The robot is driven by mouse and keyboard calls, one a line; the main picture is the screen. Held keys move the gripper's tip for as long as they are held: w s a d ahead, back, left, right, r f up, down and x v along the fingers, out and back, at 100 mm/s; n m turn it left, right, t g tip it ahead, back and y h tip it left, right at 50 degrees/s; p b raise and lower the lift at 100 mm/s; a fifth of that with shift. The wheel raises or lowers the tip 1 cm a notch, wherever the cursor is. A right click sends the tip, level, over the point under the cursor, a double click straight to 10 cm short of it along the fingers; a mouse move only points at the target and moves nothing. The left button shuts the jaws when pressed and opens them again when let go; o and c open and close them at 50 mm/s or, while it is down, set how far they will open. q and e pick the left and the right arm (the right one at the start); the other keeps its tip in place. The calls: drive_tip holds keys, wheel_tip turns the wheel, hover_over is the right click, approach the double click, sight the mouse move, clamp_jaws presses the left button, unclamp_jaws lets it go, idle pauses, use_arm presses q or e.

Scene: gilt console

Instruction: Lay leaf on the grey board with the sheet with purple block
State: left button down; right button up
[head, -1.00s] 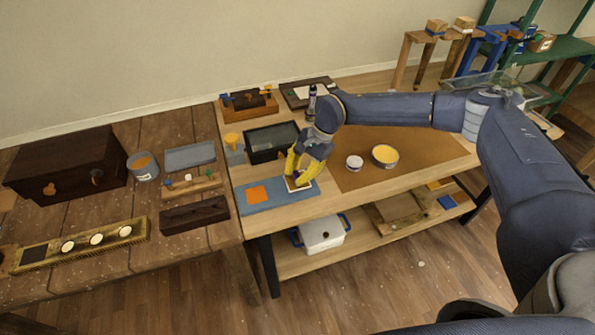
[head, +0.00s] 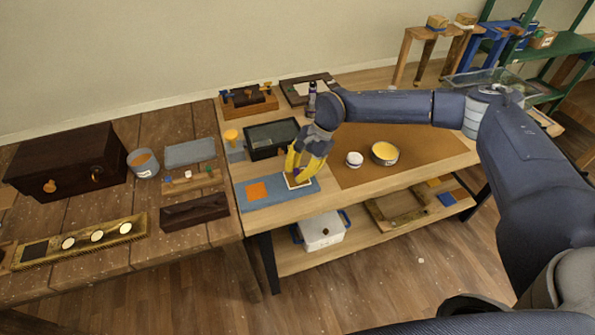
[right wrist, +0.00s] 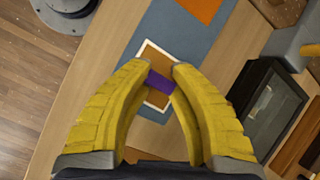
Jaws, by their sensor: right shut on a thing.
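The blue-grey board (head: 262,204) lies along the front left of the light wooden table, with an orange square (head: 257,191) on its left part. The white-edged sheet with a brown middle (head: 299,184) is at the board's right end; it also shows in the right wrist view (right wrist: 148,61). Its purple block (right wrist: 159,82) stands out between the yellow fingertips. My right gripper (right wrist: 160,76) is shut on the purple block, pointing down at the board. I cannot tell whether the sheet touches the board or hovers just above it. My left gripper is out of view.
A black tray (head: 249,153) stands behind the board. A white jar (head: 354,160) and a yellow-topped tin (head: 384,153) stand to the right on a brown mat (head: 430,150). The darker table (head: 110,270) at left holds a chest (head: 75,158) and another grey slab (head: 190,153).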

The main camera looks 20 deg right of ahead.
drive_tip(key=shift+f, duration=0.6)
idle(1.3)
drive_tip(key=shift+r, duration=3.6)
drive_tip(key=shift+w, duration=0.1)
